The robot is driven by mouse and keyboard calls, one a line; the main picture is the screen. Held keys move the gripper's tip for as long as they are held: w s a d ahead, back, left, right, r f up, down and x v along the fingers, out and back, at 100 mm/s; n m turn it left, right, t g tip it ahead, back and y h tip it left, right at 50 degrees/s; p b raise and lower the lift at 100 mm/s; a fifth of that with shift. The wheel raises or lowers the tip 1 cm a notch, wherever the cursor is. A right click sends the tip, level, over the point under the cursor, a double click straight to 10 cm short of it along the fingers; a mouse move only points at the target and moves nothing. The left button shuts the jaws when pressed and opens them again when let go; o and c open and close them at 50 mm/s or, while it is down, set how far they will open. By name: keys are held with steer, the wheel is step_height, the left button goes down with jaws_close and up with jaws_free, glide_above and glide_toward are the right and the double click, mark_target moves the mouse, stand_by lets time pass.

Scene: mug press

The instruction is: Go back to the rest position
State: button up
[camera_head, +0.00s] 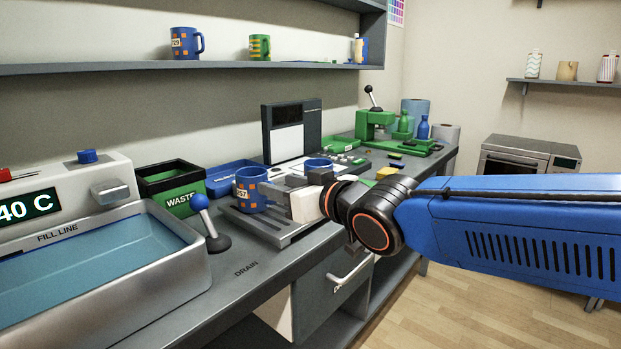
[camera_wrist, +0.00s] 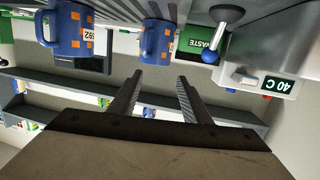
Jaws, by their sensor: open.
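My gripper (camera_wrist: 160,77) is open with nothing between its fingers in the wrist view, which is upside down. In the head view my gripper (camera_head: 275,188) is over the grey worktop, in front of or beside a blue mug with orange squares (camera_head: 250,190) on the slatted drain rack. In the wrist view a blue mug (camera_wrist: 152,42) appears just beyond the fingertips; I cannot tell the exact gap. A second blue mug (camera_wrist: 62,32) shows at the upper left there. In the head view a blue mug (camera_head: 318,165) is partly hidden behind my gripper.
A water bath (camera_head: 185,290) and a blue-knobbed lever (camera_head: 215,238) stand left of my gripper. The waste bin (camera_head: 168,200) is behind them. A green press (camera_head: 375,124) stands farther along the worktop. The shelf (camera_head: 130,67) above holds mugs. Floor (camera_head: 440,290) is clear at lower right.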

steer(key=s+d+f+m+h, duration=0.1)
steer(key=d+f+h, duration=0.1)
steer(key=d+f, duration=0.35)
steer(key=s+d+f+m+g+h, duration=0.1)
steer(key=d+f+m+h, duration=0.15)
steer(key=d, duration=0.55)
steer(key=s+d+f+m+h, duration=0.1)
steer(key=d+f+h, duration=0.25)
steer(key=d, duration=0.35)
steer(key=s+d+f+m+g+h, duration=0.1)
steer(key=s+d+f+m+g, duration=0.1)
steer(key=s+d+f, duration=0.4)
steer(key=s+d+f+m+g+h, duration=0.1)
steer(key=s+d+f+g, duration=0.3)
steer(key=s+d+f, duration=0.3)
steer(key=s+d, duration=0.1)
steer(key=s, duration=0.4)
steer(key=shift+m+g, duration=0.3)
steer(key=shift+m, duration=0.05)
